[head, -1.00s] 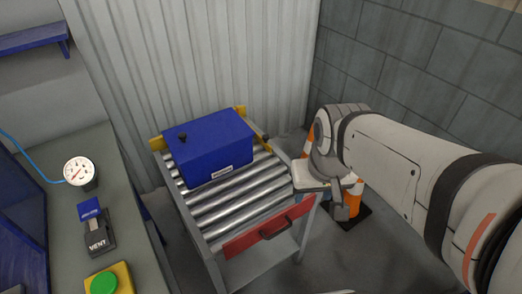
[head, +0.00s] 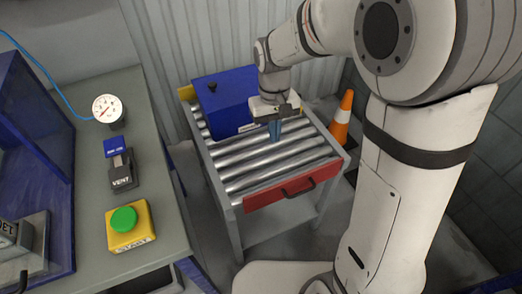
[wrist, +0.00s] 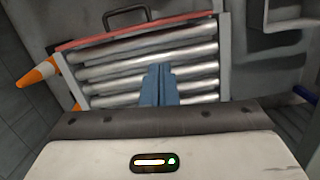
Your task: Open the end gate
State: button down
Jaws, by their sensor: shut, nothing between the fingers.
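The end gate is a red panel (head: 263,197) with a black handle (head: 299,188), across the near end of the roller table (head: 236,222). In the wrist view the red panel (wrist: 95,41) and its handle (wrist: 126,17) are at the top, beyond the rollers. My gripper (head: 275,138) points down over the rollers, between the gate and the blue box, apart from the handle. Its blue fingers are together and empty, also in the wrist view (wrist: 158,72). The gate stands across the roller ends; any latch is not visible.
A blue box (head: 222,98) sits on the rollers behind my gripper. An orange and white cone (head: 342,118) stands right of the table. The left bench (head: 168,205) holds a gauge (head: 106,109), a vent switch (head: 121,170) and a green button (head: 124,220).

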jog(key=w+a+f+n+g+b, duration=0.1)
jog(key=w+a+f, duration=0.1)
jog(key=a+f, duration=0.55)
jog(key=shift+h, duration=0.4)
jog(key=x, duration=0.7)
jog(key=d+x, duration=0.1)
jog(key=x, duration=0.2)
jog(key=shift+d+f+b, duration=0.1)
jog(key=shift+f+b, duration=0.05)
jog(key=shift+b, duration=0.15)
jog(key=shift+s+d+r, duration=0.15)
jog(key=shift+s+d, duration=0.1)
jog(key=shift+s, duration=0.35)
jog(key=shift+s+d+r, duration=0.1)
jog(key=shift+s+d, duration=0.2)
jog(key=shift+s, duration=0.25)
jog(key=shift+s+d, duration=0.3)
jog(key=shift+s, duration=0.25)
jog(key=shift+f, duration=0.1)
